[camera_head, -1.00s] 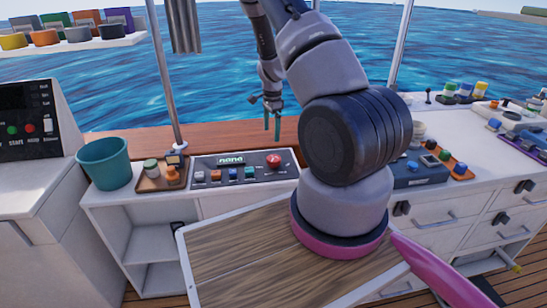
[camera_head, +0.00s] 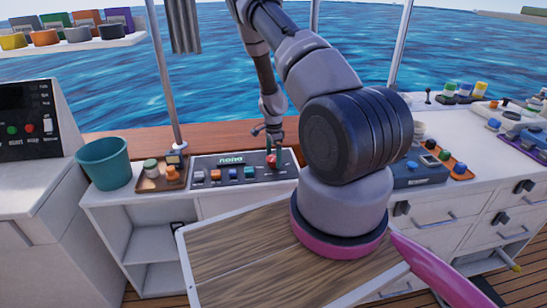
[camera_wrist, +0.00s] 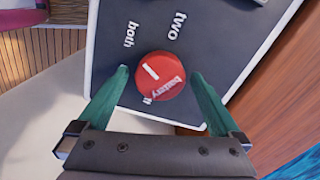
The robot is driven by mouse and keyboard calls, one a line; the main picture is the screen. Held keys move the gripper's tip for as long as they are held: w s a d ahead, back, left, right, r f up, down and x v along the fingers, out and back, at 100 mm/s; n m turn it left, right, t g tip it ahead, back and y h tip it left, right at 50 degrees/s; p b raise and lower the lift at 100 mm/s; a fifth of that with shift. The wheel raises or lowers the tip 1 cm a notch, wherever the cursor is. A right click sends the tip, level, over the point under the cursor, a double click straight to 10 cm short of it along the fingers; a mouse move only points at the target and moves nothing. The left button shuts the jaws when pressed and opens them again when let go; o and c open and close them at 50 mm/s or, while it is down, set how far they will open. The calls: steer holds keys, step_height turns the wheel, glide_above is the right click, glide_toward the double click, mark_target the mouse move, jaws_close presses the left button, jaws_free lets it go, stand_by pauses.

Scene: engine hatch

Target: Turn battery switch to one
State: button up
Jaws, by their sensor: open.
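The battery switch is a round red knob (camera_wrist: 166,85) on a dark panel (camera_wrist: 222,55), with a white mark at its upper left in the wrist view. The labels "both" and "two" lie above it, and the word "battery" is on its lower right. I cannot tell which label the mark lines up with. In the head view the knob (camera_head: 271,162) is at the panel's right end. My gripper (camera_wrist: 160,72) is open, its green fingers on either side of the knob with visible gaps. In the head view my gripper (camera_head: 272,156) is right at the knob.
Several small coloured buttons (camera_head: 232,173) sit left of the knob on the same panel. A tray (camera_head: 172,184) with small items and a teal bucket (camera_head: 105,164) stand further left. A blue-grey box (camera_head: 418,172) is to the right.

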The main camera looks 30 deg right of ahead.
steer(key=c, duration=1.3)
steer(key=shift+n, duration=0.3)
steer(key=n, duration=1.1)
steer(key=o, duration=1.3)
